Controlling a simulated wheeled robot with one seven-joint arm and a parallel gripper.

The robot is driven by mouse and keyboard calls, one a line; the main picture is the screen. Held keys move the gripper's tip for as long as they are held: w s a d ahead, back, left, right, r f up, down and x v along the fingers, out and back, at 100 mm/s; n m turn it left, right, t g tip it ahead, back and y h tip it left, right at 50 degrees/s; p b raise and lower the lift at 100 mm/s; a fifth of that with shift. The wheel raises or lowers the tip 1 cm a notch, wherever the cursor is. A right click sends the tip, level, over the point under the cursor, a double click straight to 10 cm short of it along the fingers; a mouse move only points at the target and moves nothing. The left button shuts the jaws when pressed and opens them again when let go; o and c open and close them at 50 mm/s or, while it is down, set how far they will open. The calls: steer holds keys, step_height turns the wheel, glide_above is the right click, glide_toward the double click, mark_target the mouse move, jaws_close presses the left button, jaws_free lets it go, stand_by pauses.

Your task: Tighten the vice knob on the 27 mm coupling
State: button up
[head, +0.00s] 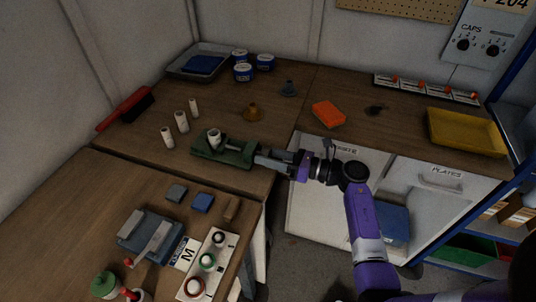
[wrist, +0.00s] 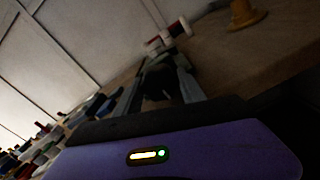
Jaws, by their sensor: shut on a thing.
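The green vice (head: 236,157) lies on the wooden bench near its front edge. A white coupling (head: 214,137) stands upright between its jaws. My gripper (head: 262,160) reaches in level from the right and is shut at the vice's right end, where the knob sits. The fingers hide the knob in the head view. In the wrist view my gripper (wrist: 163,72) points away toward the vice, dark and hard to make out, with pale pieces beyond it. How tightly the jaws press on the coupling cannot be told.
An amber funnel-shaped piece (head: 252,112) and an orange block (head: 328,114) are behind. A red-handled brush (head: 125,108) lies far left. The front bench holds a blue-grey device (head: 150,233) and a ring board (head: 208,262).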

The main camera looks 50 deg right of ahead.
steer(key=shift+m, duration=0.6)
steer(key=o, duration=1.4)
steer(key=shift+s, duration=0.1)
steer(key=shift+f, duration=0.1)
